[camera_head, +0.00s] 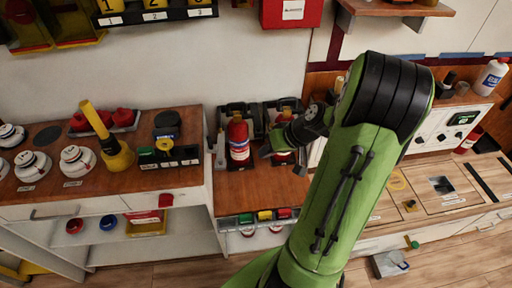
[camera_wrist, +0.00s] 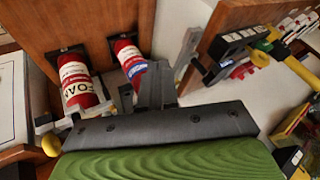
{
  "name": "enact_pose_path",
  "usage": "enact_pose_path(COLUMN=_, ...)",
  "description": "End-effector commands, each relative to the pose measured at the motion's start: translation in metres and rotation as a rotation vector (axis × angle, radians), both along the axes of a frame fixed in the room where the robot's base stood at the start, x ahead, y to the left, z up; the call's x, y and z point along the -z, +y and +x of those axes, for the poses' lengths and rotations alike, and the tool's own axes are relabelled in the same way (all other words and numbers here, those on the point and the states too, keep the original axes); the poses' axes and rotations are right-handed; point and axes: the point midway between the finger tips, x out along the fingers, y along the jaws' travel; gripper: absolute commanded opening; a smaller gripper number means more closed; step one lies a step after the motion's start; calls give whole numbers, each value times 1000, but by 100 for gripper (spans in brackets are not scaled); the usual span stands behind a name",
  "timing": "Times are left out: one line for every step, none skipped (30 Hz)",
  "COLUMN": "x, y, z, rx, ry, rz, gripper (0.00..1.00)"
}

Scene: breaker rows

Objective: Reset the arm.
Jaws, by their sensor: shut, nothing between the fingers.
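My green arm reaches up and across the middle of the head view and bends down at a black-ringed elbow. My gripper (camera_head: 283,150) is in front of the low shelf with the extinguishers. In the wrist view my gripper (camera_wrist: 165,82) has its grey fingers shut with nothing between them. A red extinguisher (camera_head: 238,141) stands left of my gripper in the head view. A second extinguisher is partly hidden behind my gripper there. The wrist view shows both, one with a FOAM label (camera_wrist: 77,83) and one with a blue and white label (camera_wrist: 129,63), beyond the fingers.
A wooden counter (camera_head: 110,182) at left holds smoke detectors (camera_head: 77,160) and a yellow handled tool (camera_head: 113,150). A panel counter (camera_head: 440,190) and a white bottle (camera_head: 491,75) are at right. A grey box (camera_head: 390,264) lies on the floor.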

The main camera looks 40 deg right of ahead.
Motion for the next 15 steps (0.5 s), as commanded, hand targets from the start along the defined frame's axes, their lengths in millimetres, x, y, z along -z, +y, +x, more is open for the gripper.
enact_pose_path(x=-2, y=0, z=-1, rx=0, ry=0, rz=-1, gripper=0)
enact_pose_path(x=-2, y=0, z=-2, rx=0, ry=0, rz=-1, gripper=0)
enact_pose_path(x=-2, y=-1, z=-2, rx=0, ry=0, rz=0, gripper=0)
enact_pose_path(x=-2, y=-1, z=-2, rx=0, ry=0, rz=0, gripper=0)
enact_pose_path(x=-1, y=0, z=-2, rx=0, ry=0, rz=0, gripper=0)
enact_pose_path(x=-1, y=0, z=-2, rx=0, ry=0, rz=0, gripper=0)
enact_pose_path(x=-1, y=-1, z=-2, rx=0, ry=0, rz=0, gripper=0)
enact_pose_path(x=-2, y=0, z=-2, rx=-1, ry=1, rz=-1, gripper=0)
enact_pose_path(x=-4, y=3, z=-1, rx=-7, ry=6, rz=-7, gripper=0)
enact_pose_path(x=-7, y=7, z=0, rx=-17, ry=14, rz=-16, gripper=0)
enact_pose_path(x=-12, y=13, z=0, rx=-32, ry=26, rz=-32, gripper=0)
enact_pose_path(x=-22, y=25, z=1, rx=-59, ry=49, rz=-61, gripper=0)
enact_pose_path(x=-31, y=36, z=0, rx=-79, ry=70, rz=-89, gripper=0)
enact_pose_path(x=-41, y=49, z=-1, rx=-104, ry=91, rz=-121, gripper=0)
enact_pose_path(x=-56, y=67, z=-5, rx=-133, ry=118, rz=-169, gripper=0)
